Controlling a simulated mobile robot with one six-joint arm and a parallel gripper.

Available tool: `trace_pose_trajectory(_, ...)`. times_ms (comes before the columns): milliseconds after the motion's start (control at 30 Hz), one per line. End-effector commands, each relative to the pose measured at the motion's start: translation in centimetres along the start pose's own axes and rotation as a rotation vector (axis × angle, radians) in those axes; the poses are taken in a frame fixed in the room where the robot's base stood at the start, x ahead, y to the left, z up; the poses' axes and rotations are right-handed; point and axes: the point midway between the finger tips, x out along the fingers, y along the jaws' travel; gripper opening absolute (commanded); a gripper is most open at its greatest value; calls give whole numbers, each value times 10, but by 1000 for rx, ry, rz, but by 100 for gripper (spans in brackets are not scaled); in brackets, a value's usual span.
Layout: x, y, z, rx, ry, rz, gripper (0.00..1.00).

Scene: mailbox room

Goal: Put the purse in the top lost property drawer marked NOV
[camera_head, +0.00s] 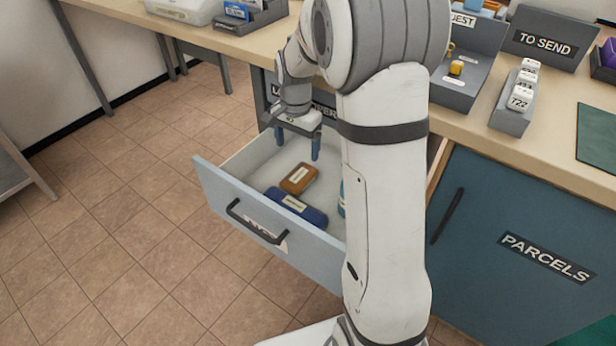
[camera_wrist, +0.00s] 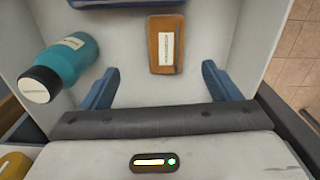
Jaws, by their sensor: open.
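The open drawer (camera_head: 240,205) has a pale front with a dark handle and a label that seems to read NOV. Inside lies a small brown, purse-like item (camera_head: 298,179) with a pale label; it also shows in the wrist view (camera_wrist: 166,45). I cannot read its label. My gripper (camera_head: 297,145) is open and empty above the back part of the drawer. In the wrist view its two blue fingers (camera_wrist: 160,78) are spread wide, with the brown item ahead of and between them, apart from both.
A dark blue case (camera_head: 296,207) lies near the drawer front. A teal bottle (camera_wrist: 72,60) lies on one side, mostly hidden by my arm in the head view. The counter (camera_head: 480,130) holds trays and boxes. A PARCELS cabinet (camera_head: 500,210) stands right; floor is clear left.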

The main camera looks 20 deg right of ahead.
Motion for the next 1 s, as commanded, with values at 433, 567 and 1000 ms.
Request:
trace_pose_trajectory(433,-55,124,130,-652,67,-40,83)
trace_pose_trajectory(567,-52,150,154,-784,79,-41,83)
trace_pose_trajectory(1000,-48,164,173,-876,88,-41,83)
